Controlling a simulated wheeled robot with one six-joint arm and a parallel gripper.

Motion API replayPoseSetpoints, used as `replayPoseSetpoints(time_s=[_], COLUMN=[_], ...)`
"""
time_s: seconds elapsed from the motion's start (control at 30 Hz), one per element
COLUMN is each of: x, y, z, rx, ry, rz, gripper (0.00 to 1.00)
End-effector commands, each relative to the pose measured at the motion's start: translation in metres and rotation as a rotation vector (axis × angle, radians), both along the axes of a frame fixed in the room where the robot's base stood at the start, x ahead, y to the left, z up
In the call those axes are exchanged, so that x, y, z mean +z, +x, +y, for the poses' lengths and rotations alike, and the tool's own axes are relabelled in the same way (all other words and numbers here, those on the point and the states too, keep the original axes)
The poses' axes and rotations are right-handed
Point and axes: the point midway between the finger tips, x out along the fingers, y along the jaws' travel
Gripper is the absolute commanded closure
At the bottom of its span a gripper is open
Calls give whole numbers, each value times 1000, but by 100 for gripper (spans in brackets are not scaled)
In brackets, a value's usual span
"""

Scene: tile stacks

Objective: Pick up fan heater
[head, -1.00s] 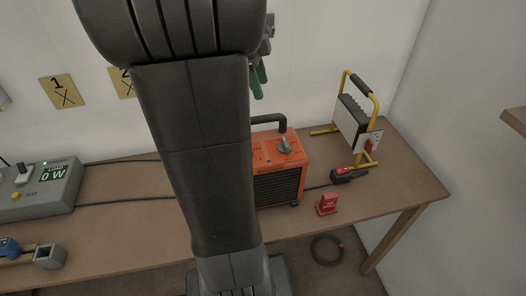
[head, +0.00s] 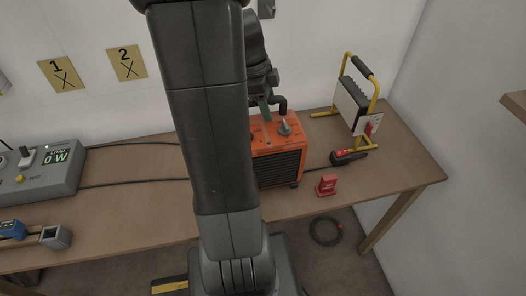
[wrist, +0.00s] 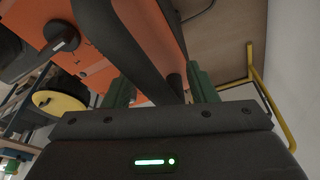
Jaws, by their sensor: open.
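The fan heater (head: 277,150) is an orange box with a black front grille, a knob on top and a black handle. It stands on the workbench, its left part hidden behind my arm. My gripper (head: 265,108) is just above the heater's top at the handle, mostly hidden by my arm in the head view. In the wrist view my gripper (wrist: 160,88) is open, its two green fingers on either side of the black handle bar (wrist: 135,50). I cannot tell whether the fingers touch it. The heater's orange top (wrist: 100,70) fills much of that view.
A yellow-framed work light (head: 355,100) stands right of the heater. A black-and-red plug connector (head: 348,157) and a red block (head: 327,185) lie nearby on the workbench (head: 400,165). A load meter (head: 45,170) is at the left. A coiled cable (head: 326,231) lies on the floor.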

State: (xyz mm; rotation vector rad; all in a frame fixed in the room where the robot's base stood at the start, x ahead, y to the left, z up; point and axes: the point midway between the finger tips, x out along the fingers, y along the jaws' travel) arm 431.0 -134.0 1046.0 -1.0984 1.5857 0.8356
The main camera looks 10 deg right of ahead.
Motion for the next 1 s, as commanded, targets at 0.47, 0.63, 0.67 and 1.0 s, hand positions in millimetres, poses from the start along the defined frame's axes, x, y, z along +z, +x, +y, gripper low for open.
replayPoseSetpoints(time_s=[0.47, 0.63, 0.67, 1.0], x=[-6, -6, -6, -6], y=[-1, -1, -1, 0], z=[-2, -2, -2, -2], rx=[-1, -1, -1, -1], ry=[1, 1, 1, 0], rz=[-2, -2, -2, -3], gripper=[79, 100, 100, 100])
